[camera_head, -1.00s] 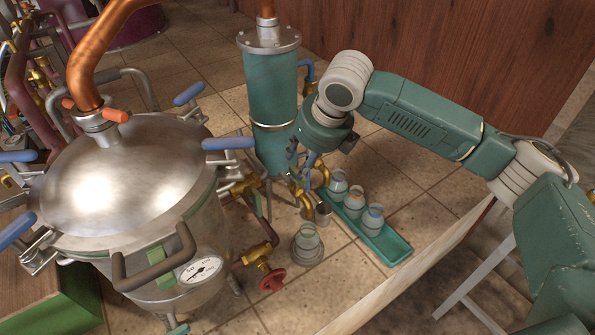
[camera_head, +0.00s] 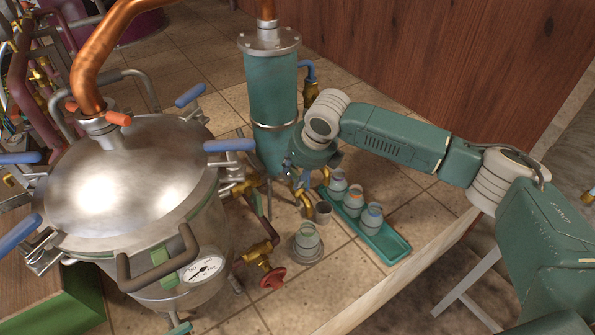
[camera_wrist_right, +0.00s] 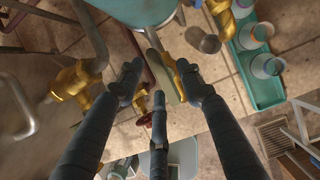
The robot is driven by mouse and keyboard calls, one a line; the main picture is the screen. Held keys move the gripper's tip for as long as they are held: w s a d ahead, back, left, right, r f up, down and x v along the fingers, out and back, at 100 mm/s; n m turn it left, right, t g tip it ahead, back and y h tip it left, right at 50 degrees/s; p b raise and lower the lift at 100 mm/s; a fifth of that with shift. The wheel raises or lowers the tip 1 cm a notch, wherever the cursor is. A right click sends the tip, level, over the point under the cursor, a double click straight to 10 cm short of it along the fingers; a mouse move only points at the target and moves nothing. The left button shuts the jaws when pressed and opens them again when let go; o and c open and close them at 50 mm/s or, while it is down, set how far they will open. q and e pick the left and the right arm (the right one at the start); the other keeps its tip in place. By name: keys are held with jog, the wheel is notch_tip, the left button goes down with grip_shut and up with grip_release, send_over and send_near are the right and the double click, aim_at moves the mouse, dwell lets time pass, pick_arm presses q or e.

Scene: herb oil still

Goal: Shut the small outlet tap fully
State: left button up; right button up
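Brass outlet fittings (camera_head: 302,194) sit low on the teal cylinder (camera_head: 272,95) in the head view. My right gripper (camera_head: 298,176) points down right over them and hides part of them. In the right wrist view, the fingers of my right gripper (camera_wrist_right: 157,84) are spread apart. A pale flat piece beside a slim brass part (camera_wrist_right: 178,70) shows between the fingertips, close to the right finger. I cannot tell whether a finger touches it, or which way the small tap is turned. My left gripper is not in view.
A small grey cup (camera_head: 323,211) stands below the fittings. A glass jar (camera_head: 307,238) stands in front, and a teal tray (camera_head: 394,249) holds three jars to the right. A red handwheel (camera_head: 273,278) and the big steel still (camera_head: 130,180) are at left.

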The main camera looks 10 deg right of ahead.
grip_shut()
